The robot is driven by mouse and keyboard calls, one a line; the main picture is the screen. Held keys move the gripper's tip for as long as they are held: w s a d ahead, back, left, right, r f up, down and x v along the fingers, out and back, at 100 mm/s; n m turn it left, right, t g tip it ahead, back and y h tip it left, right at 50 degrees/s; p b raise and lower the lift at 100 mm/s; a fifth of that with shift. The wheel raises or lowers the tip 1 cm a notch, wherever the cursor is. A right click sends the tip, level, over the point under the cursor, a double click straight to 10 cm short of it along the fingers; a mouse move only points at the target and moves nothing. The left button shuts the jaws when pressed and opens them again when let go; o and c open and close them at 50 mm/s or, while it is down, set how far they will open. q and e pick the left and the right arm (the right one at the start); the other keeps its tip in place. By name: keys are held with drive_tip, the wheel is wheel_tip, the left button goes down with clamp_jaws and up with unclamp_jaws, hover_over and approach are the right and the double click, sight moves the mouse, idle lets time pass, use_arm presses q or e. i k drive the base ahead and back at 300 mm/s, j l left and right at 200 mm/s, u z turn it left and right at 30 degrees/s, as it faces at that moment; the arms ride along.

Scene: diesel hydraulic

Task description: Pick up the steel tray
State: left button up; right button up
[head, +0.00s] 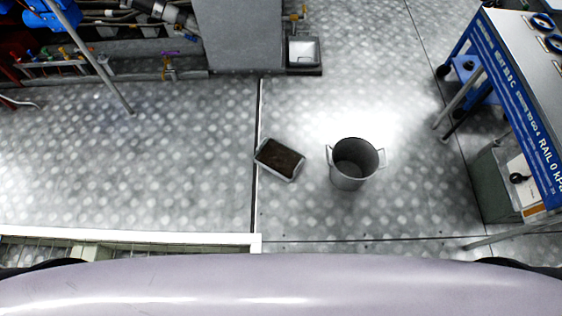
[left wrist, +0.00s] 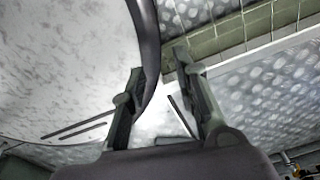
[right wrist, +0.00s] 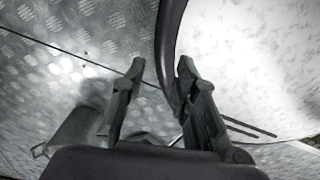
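A shallow rectangular tray with a metal rim (head: 295,178) and dark brown contents lies tilted in angle on the floor, near the middle of the head view. A second small, pale metal tray (head: 303,50) sits at the foot of the grey cabinet, below a yellow-handled tap. I cannot tell which one is the steel tray. My left gripper (left wrist: 160,62) is open and empty in the left wrist view. My right gripper (right wrist: 160,66) is open and empty in the right wrist view. Neither gripper shows in the head view, and both are away from the trays.
A grey metal bucket (head: 349,178) with two handles stands just right of the dark-filled tray. A blue-edged cart (head: 513,95) stands at the right. Pipes and the grey cabinet (head: 240,35) line the back. A white rail (head: 130,237) runs at lower left.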

sight(280, 159)
drive_tip(key=i+l+u, duration=0.5)
drive_tip(key=i+l, duration=0.2)
drive_tip(key=i+l+u, duration=0.25)
drive_tip(key=l, duration=0.35)
drive_tip(key=i, duration=0.05)
